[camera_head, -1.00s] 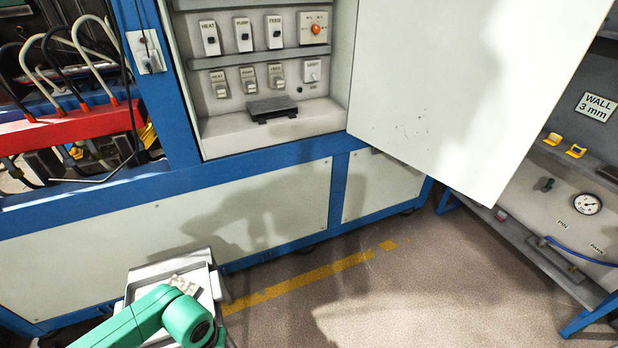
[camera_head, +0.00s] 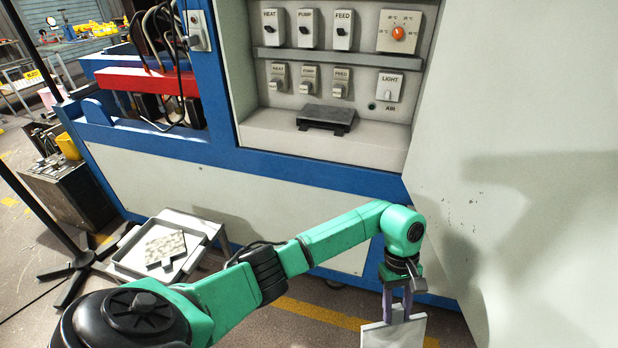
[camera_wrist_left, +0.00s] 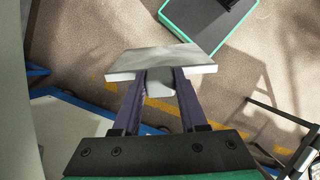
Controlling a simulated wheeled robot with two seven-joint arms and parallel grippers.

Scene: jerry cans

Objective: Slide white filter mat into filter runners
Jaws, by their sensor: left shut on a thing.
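My left gripper (camera_head: 398,304) points down and is shut on the white filter mat (camera_head: 394,333), a thin pale slab hanging upright at the bottom edge of the head view. In the left wrist view the mat (camera_wrist_left: 185,58) is pinched between the two fingers (camera_wrist_left: 160,82), its edge toward the camera. A dark, shelf-like bracket (camera_head: 327,117), possibly the filter runners, sits on the cabinet ledge below the switches. The gripper is lower and to the right of it, well apart. My right gripper is out of view.
An open white cabinet door (camera_head: 510,170) stands close to the right of my left gripper. A metal tray (camera_head: 125,262) at lower left holds a mottled grey-white mat (camera_head: 165,248). The cabinet opening has switches (camera_head: 343,30) above its ledge.

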